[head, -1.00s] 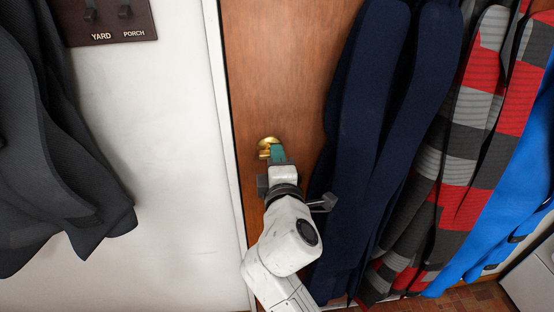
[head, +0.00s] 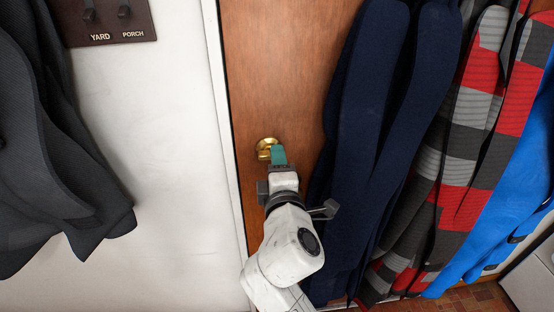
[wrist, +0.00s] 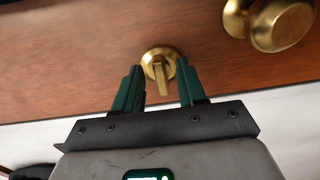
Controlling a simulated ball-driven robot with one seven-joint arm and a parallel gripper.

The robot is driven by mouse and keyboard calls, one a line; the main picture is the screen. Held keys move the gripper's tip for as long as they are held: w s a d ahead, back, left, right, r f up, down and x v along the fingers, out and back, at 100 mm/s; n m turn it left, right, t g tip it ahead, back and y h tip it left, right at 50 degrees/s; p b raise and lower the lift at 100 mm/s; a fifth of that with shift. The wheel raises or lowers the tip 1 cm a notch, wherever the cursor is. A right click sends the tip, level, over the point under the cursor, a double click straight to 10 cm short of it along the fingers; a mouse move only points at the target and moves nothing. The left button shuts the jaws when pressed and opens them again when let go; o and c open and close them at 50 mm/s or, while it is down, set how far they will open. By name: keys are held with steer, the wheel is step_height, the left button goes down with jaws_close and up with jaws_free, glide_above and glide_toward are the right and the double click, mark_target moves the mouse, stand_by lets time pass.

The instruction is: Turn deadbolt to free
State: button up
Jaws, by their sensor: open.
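The deadbolt's brass thumb-turn (wrist: 160,72) shows in the wrist view, on a round plate on the brown wooden door (wrist: 90,50). Its flat tab points toward the bottom of that picture. My gripper (wrist: 158,85) is open, one green finger on each side of the tab, with visible gaps. In the head view, my gripper (head: 279,154) is at the door beside a brass fitting (head: 265,146), which the fingers partly cover. I cannot tell from that view alone whether this fitting is the deadbolt or the knob.
A round brass knob (wrist: 280,22) sits right of the thumb-turn in the wrist view. Navy coats (head: 365,130) hang close to the right of my arm. White wall (head: 165,160) lies between.

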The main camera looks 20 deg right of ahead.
steer(key=v, duration=0.9)
steer(key=shift+b, duration=0.3)
steer(key=shift+s, duration=0.1)
